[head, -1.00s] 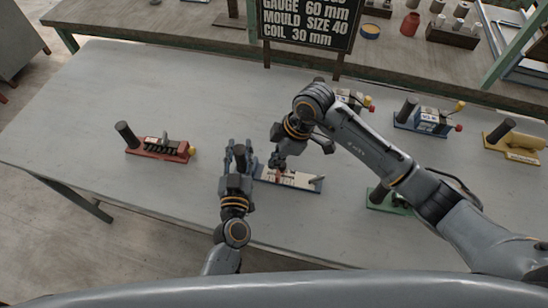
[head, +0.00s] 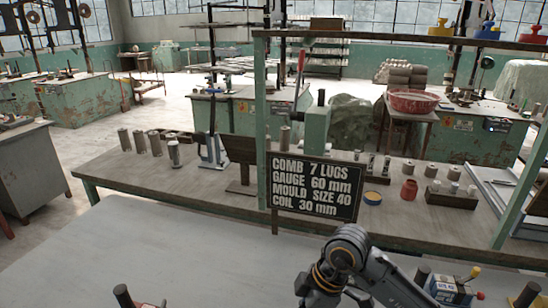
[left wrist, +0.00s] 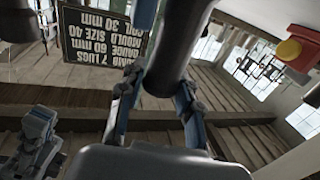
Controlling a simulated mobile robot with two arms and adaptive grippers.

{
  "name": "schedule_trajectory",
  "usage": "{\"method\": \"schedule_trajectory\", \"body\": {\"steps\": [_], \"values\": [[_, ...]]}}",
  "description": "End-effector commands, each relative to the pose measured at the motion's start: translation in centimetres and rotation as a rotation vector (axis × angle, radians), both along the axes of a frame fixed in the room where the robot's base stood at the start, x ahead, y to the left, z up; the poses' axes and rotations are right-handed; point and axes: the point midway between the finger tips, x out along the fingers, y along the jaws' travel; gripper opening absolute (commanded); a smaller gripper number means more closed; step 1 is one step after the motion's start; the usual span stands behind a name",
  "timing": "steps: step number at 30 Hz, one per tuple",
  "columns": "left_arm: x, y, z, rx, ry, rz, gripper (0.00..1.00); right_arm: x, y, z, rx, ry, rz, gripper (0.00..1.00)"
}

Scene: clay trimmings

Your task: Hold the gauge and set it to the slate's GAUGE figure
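The slate (head: 315,187) stands at the back of the bench and reads COMB 7 LUGS, GAUGE 60 mm, MOULD SIZE 40, COIL 30 mm. It also shows upside down in the left wrist view (left wrist: 100,45). My left gripper (left wrist: 158,95) has its fingers on both sides of a dark round handle (left wrist: 172,45), apparently the gauge's, and looks shut on it. The gauge's scale and pointer are below the head view and not visible. My right arm enters the head view at the bottom; a grey part of it (left wrist: 38,140) shows in the left wrist view, its fingers unclear.
A dark handle (head: 123,296) of the red tool stands at the lower left. Behind, a wooden shelf bench (head: 110,172) carries cylinders, a red jar (head: 409,190) and other items.

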Motion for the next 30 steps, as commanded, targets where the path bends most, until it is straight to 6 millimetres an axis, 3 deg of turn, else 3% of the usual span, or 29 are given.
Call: {"method": "schedule_trajectory", "body": {"steps": [1,2,14,30], "values": [[0.0,0.0,0.0,0.000,0.000,0.000,0.50,0.0,0.0,0.0,0.000,0.000,0.000,0.00],[0.0,0.0,0.0,0.000,0.000,0.000,0.56,0.0,0.0,0.0,0.000,0.000,0.000,0.00],[-0.6,0.0,-0.1,0.000,0.001,0.000,0.56,0.0,0.0,-0.1,0.000,0.001,0.000,0.00],[-10.6,0.7,-0.1,0.001,0.003,-0.001,0.56,0.0,0.0,-0.1,0.000,0.001,0.000,0.00]]}}
